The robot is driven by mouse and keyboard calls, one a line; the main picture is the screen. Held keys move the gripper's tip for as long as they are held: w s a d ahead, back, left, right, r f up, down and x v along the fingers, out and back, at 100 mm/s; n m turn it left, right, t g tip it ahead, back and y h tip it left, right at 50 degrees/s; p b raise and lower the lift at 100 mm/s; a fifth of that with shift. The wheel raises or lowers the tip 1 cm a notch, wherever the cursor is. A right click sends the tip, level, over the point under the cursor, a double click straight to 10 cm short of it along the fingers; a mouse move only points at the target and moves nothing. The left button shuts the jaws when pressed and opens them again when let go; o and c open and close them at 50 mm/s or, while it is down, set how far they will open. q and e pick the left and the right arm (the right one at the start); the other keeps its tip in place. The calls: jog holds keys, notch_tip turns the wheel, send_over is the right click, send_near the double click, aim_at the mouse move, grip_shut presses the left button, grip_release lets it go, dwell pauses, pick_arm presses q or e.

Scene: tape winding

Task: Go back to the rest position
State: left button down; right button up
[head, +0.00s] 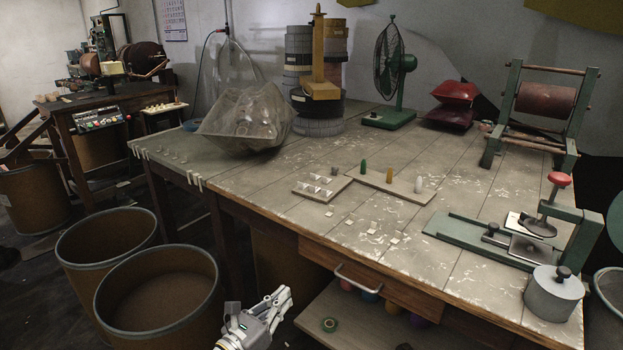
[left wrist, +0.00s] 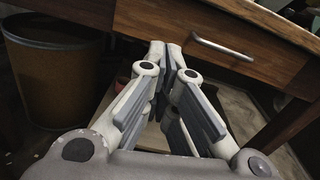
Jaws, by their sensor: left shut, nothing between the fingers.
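My left gripper (head: 284,294) is low in the middle of the head view, in front of the worktable and below its top. It is shut and empty, and its fingers point up and to the right. In the left wrist view the gripper fingers (left wrist: 166,52) come together in front of the wooden drawer front (left wrist: 220,30). My right gripper is in neither view.
The worktable (head: 350,225) fills the middle and right. A drawer handle (head: 357,282) sticks out of its front. Two open drums (head: 160,300) stand left of my gripper.

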pick_arm(q)
jog(key=s+a+f+n+g+y, duration=0.2)
jog(key=s+a+f+n+y, duration=0.5)
jog(key=n, duration=0.8)
jog(key=s+a+f+n+g+y, duration=0.2)
jog(key=s+a+f+n+y, duration=0.5)
jog(key=n, duration=0.7)
jog(key=s+d+f+n+g+h+p, duration=0.15)
jog(key=s+f+n+g+p, duration=0.4)
jog(key=s+f, duration=0.6)
jog(key=s+f+n+g+h+p, duration=0.35)
jog(key=s+f+n+p, duration=0.35)
jog(key=s, duration=0.8)
jog(key=s+a+f+m+g+y+p, duration=0.1)
jog(key=s+p, duration=0.5)
jog(key=s, duration=0.6)
jog(key=shift+a+f+m, duration=0.55)
jog(key=shift+a+m, duration=0.2)
jog(key=shift+a, duration=0.1)
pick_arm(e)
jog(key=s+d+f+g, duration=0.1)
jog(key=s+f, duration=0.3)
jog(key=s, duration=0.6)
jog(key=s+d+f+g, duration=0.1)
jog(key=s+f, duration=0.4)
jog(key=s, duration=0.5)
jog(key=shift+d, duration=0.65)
